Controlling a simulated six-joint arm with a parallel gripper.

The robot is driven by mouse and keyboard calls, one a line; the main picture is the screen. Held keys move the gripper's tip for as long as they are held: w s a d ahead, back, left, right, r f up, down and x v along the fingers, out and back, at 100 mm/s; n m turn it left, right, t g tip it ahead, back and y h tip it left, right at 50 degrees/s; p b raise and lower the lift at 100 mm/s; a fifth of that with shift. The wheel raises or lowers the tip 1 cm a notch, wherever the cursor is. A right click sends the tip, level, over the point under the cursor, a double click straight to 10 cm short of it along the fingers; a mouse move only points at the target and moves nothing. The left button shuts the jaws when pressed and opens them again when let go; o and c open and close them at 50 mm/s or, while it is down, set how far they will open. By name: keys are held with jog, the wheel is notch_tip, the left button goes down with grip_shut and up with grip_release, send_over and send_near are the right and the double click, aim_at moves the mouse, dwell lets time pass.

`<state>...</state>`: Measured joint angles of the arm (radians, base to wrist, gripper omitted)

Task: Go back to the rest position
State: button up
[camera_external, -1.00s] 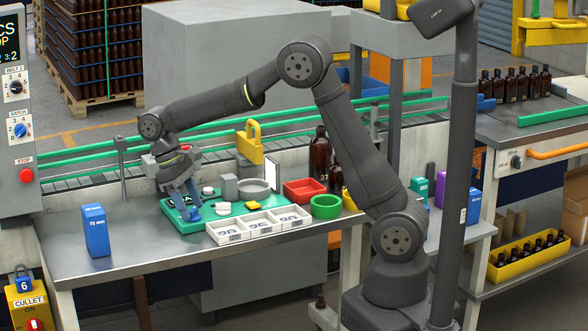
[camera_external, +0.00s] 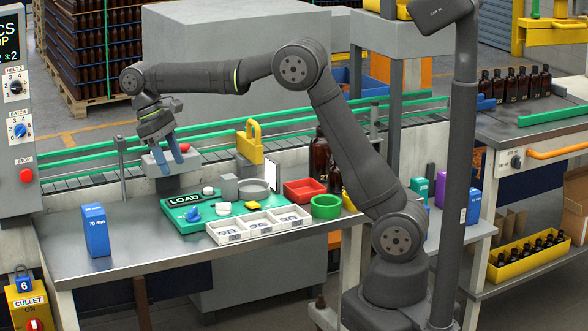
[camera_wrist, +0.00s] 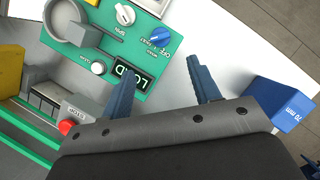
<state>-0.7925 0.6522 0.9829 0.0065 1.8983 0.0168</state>
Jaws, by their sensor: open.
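My gripper (camera_external: 174,164) is open and empty, raised above the left end of the table with its blue fingers pointing down. In the wrist view my gripper (camera_wrist: 162,88) shows two blue fingers apart with nothing between them.
A blue 70 mm block (camera_external: 96,231) stands on the table at left. White numbered trays (camera_external: 258,225), a red bin (camera_external: 305,190) and a green ring (camera_external: 326,207) are to the right. A yellow padlock-shaped part (camera_external: 250,142) stands behind. The table's front left is clear.

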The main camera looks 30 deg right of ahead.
aim_at(190, 210)
dwell(0.4)
jog(key=x, duration=1.2)
jog(key=shift+w+a+r, duration=0.1)
jog(key=shift+r, duration=0.05)
jog(key=v, duration=1.2)
jog(key=x, duration=1.2)
jog(key=n+t, duration=0.1)
jog(key=n, duration=0.3)
jog(key=shift+s+h, duration=0.2)
jog(key=shift+h, duration=0.2)
jog(key=n+t, duration=0.1)
jog(key=n, duration=0.1)
jog(key=n+t, duration=0.1)
jog(key=n, duration=0.2)
jog(key=shift+s, duration=0.2)
jog(key=v, duration=1.4)
jog(key=shift+a, duration=0.45)
